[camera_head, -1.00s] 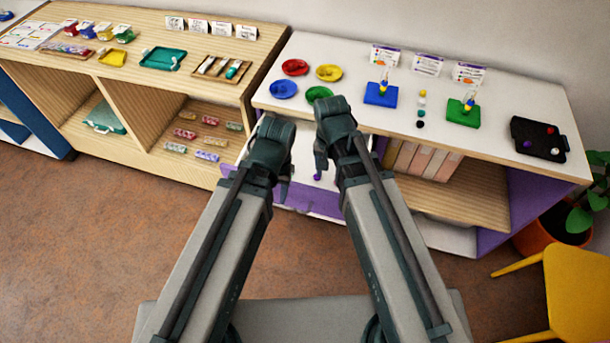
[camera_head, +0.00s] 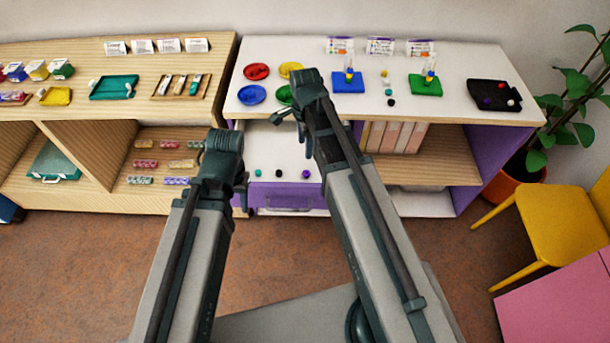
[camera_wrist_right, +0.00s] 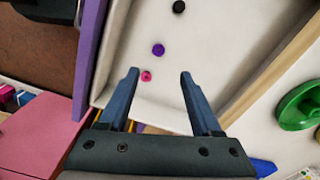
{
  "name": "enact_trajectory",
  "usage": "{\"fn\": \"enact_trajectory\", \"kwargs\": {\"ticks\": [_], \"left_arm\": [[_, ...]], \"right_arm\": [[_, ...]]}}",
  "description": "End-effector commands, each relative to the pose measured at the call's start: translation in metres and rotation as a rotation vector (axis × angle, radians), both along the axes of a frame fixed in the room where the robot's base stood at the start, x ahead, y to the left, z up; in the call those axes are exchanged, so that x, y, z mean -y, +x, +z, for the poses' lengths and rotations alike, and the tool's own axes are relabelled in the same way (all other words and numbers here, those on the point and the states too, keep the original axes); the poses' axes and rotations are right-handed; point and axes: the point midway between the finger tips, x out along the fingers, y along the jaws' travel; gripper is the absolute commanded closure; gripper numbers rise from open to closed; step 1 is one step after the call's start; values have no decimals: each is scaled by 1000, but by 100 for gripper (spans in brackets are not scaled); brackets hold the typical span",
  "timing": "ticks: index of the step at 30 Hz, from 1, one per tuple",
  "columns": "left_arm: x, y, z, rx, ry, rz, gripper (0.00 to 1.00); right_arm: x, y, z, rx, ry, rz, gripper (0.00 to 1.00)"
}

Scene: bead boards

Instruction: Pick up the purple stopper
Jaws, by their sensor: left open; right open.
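A small round purple stopper (camera_head: 306,174) lies in the open white-bottomed drawer (camera_head: 278,152) under the white shelf top. It also shows in the right wrist view (camera_wrist_right: 158,49), a little beyond the fingertips and between their lines. My right gripper (camera_wrist_right: 160,75) is open and empty above the drawer; in the head view its fingers (camera_head: 292,122) point down beside the shelf edge. A pink piece (camera_wrist_right: 146,76) lies near its left finger. My left gripper (camera_head: 243,190) is open and empty at the drawer's left side; its fingers are partly hidden.
A black piece (camera_head: 279,173) and a teal piece (camera_head: 258,173) lie in the drawer. The purple drawer front (camera_head: 285,196) faces me. Coloured dishes (camera_head: 252,95), blue and green peg boards (camera_head: 426,86) and a black tray (camera_head: 482,84) stand on the shelf top above.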

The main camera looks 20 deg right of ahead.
Motion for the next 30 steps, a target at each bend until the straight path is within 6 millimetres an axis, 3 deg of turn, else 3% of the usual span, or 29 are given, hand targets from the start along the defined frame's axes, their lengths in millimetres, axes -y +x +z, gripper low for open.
{"fn": "enact_trajectory", "kwargs": {"ticks": [15, 25, 30], "left_arm": [[0, 0, -74, 0, 0, 0, 55], [0, 0, -79, 0, 0, 0, 55], [0, 0, -93, 0, 0, 0, 55]], "right_arm": [[0, 0, -74, 0, 0, 2, 34], [0, -1, -79, 0, 0, 2, 34], [2, -1, -93, 0, 0, 2, 34]]}}
